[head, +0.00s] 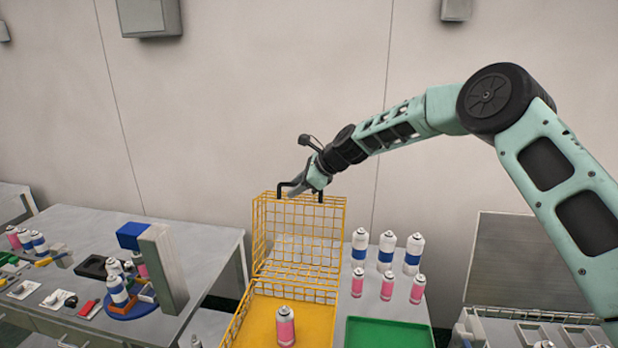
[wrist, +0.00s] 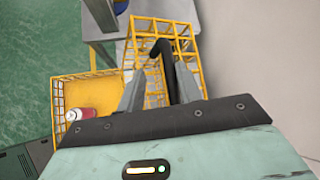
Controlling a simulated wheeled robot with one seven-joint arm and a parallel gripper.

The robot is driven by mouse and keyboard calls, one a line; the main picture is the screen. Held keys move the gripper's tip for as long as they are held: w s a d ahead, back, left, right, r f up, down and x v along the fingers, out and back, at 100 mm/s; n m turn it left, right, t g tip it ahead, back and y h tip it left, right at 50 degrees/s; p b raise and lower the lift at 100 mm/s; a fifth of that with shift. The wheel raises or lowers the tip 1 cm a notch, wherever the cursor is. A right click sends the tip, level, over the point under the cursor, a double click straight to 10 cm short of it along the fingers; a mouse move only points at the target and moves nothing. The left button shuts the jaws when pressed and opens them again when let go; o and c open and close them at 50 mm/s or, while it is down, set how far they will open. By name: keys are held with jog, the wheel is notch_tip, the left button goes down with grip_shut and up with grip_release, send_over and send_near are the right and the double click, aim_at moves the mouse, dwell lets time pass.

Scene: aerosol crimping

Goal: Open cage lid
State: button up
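The yellow wire cage (head: 318,322) stands open, with its mesh lid (head: 330,235) raised roughly upright at the back. A black handle (head: 283,186) sits on the lid's top edge. My gripper (head: 297,188) is at this handle. In the wrist view, my gripper (wrist: 160,88) has its two fingers apart, and the black handle (wrist: 165,50) reaches between them, close to the right finger. A clear gap shows by the left finger. A pink can with a white top (head: 285,325) stands on the cage floor; it also shows in the wrist view (wrist: 82,114).
Several blue-and-white cans (head: 386,250) and pink cans (head: 389,286) stand just right of the cage, behind a green tray (head: 388,333). A left table (head: 205,250) holds a blue-and-grey fixture (head: 165,268). A grey panel (head: 520,265) stands at right. The wall is behind.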

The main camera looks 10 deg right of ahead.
jog(key=b+v, duration=0.6)
jog(key=v, duration=1.1)
jog(key=shift+r, duration=0.1)
